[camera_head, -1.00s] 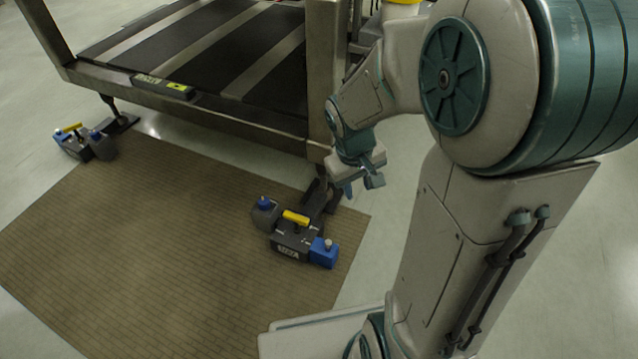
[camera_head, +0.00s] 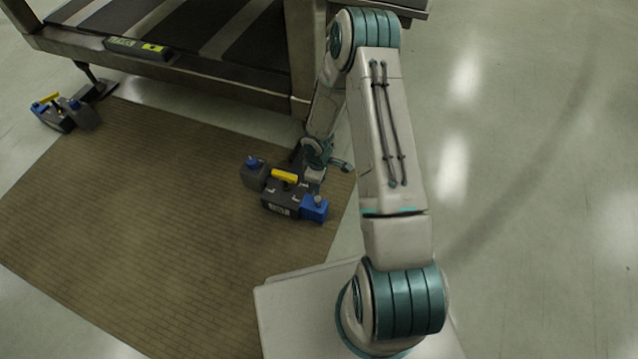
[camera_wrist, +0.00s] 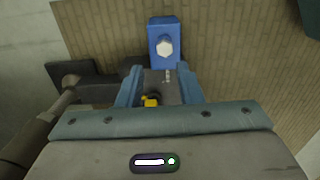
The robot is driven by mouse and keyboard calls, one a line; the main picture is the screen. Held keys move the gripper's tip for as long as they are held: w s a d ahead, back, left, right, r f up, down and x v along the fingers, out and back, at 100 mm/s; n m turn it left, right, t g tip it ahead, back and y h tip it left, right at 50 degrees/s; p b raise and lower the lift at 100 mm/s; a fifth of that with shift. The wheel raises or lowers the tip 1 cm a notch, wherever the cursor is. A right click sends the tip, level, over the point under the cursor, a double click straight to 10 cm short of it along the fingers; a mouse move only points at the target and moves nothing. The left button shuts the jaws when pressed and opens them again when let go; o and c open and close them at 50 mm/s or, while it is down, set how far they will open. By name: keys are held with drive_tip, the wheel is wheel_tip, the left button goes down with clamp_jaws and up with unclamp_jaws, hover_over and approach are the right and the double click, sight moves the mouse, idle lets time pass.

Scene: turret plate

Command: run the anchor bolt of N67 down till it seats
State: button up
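A dark clamp unit (camera_head: 280,197) with a yellow handle (camera_head: 285,176) sits on the brown mat at the foot of the machine frame; its white label is too small to read surely as N67. A blue block (camera_head: 314,209) on its near right end carries a silver bolt (camera_head: 319,199). In the wrist view the hex bolt head (camera_wrist: 164,47) stands on the blue block (camera_wrist: 163,27), beyond the fingertips. My gripper (camera_wrist: 160,85) is open and empty, with the dark unit body below between its fingers. In the head view my gripper (camera_head: 315,175) is just behind the unit.
A second similar unit (camera_head: 65,112) stands at the far left foot. The machine frame (camera_head: 200,82) with dark belts rises close behind my gripper. The brown mat (camera_head: 150,210) is bare in the middle, and the pale floor at right is clear.

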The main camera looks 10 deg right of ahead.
sight(318, 198)
drive_tip(key=shift+s+a+f, duration=0.1)
drive_tip(key=shift+a+f, duration=0.05)
drive_tip(key=shift+f, duration=0.3)
drive_tip(key=shift+s+a+f, duration=0.1)
drive_tip(key=shift+a+f, duration=0.05)
drive_tip(key=shift+f, duration=0.3)
wheel_tip(318, 198, down, 7)
drive_tip(key=b, duration=0.6)
drive_tip(key=shift+f, duration=0.2)
drive_tip(key=shift+r+n+p, duration=0.5)
drive_tip(key=shift+n+p, duration=0.2)
drive_tip(key=shift+n, duration=0.1)
drive_tip(key=n+p, duration=0.3)
drive_tip(key=n, duration=0.1)
drive_tip(key=shift+r, duration=0.15)
drive_tip(key=n+p, duration=0.3)
drive_tip(key=n, duration=0.1)
drive_tip(key=shift+n, duration=0.4)
drive_tip(key=n+p, duration=0.2)
drive_tip(key=n, duration=0.1)
drive_tip(key=shift+n, duration=0.3)
drive_tip(key=shift+f+n, duration=0.3)
drive_tip(key=shift+n, duration=0.2)
drive_tip(key=n, duration=0.4)
drive_tip(key=n+p, duration=0.1)
drive_tip(key=n, duration=0.7)
drive_tip(key=shift+n+p, duration=0.3)
drive_tip(key=n, duration=0.8)
drive_tip(key=shift+n+p, duration=0.35)
drive_tip(key=shift+n, duration=0.05)
